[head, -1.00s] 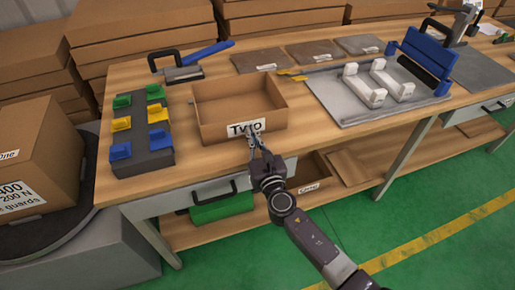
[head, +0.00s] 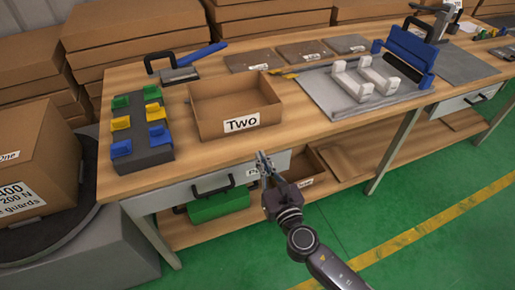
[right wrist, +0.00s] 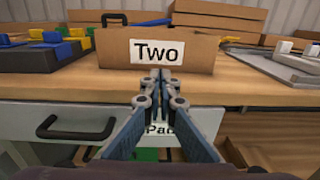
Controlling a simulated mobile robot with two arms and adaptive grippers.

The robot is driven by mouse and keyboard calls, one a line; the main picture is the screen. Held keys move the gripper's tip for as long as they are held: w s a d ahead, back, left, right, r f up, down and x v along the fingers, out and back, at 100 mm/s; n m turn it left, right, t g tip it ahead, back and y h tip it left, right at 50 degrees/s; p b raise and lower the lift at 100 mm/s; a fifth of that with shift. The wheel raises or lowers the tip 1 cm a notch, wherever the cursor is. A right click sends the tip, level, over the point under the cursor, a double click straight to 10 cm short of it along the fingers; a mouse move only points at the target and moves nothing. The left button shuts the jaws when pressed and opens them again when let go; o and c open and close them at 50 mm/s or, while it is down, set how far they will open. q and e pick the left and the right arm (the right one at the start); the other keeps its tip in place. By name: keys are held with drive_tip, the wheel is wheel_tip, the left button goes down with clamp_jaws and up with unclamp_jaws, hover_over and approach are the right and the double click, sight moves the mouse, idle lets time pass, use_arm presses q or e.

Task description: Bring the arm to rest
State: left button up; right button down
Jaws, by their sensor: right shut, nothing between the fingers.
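My right gripper (head: 264,157) is shut and empty. It hangs in front of the table's front edge, just below the open cardboard box labelled "Two" (head: 205,122), and apart from it. In the right wrist view the closed fingers (right wrist: 156,76) point toward the label side of the box (right wrist: 195,52). My right arm comes up from the lower right of the head view. My left gripper does not show.
The wooden table (head: 330,135) has a drawer (head: 190,196) under its front edge. A dark block with coloured clips (head: 148,157) and a grey fixture plate (head: 325,98) flank the box. A cardboard box (head: 28,165) stands left. Green floor is open at right.

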drive_tip(key=s+d+f+m+g+h, duration=0.1)
drive_tip(key=s+d+f+m+g, duration=0.3)
drive_tip(key=f, duration=0.7)
drive_tip(key=s+d+f+m+g+h, duration=0.15)
drive_tip(key=s+d+f+m, duration=0.25)
drive_tip(key=f+m, duration=0.5)
drive_tip(key=s+d+f+m+g+h, duration=0.2)
drive_tip(key=s+d+f+m, duration=0.15)
drive_tip(key=f, duration=0.95)
drive_tip(key=s+d+f+m+g, duration=0.45)
drive_tip(key=s+f+m, duration=0.35)
drive_tip(key=s+f, duration=0.5)
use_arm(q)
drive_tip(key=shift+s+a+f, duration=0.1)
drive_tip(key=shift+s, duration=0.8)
use_arm(e)
drive_tip(key=s+d+f+m+g, duration=0.1)
drive_tip(key=s+m, duration=0.3)
drive_tip(key=s, duration=0.4)
drive_tip(key=s+d+f+m+g, duration=0.1)
drive_tip(key=s+f+m+g, duration=0.1)
drive_tip(key=s, duration=0.6)
drive_tip(key=s+d+f+m+g, duration=0.1)
drive_tip(key=s+f+m, duration=0.3)
drive_tip(key=s+m, duration=0.2)
drive_tip(key=shift+s, duration=1.25)
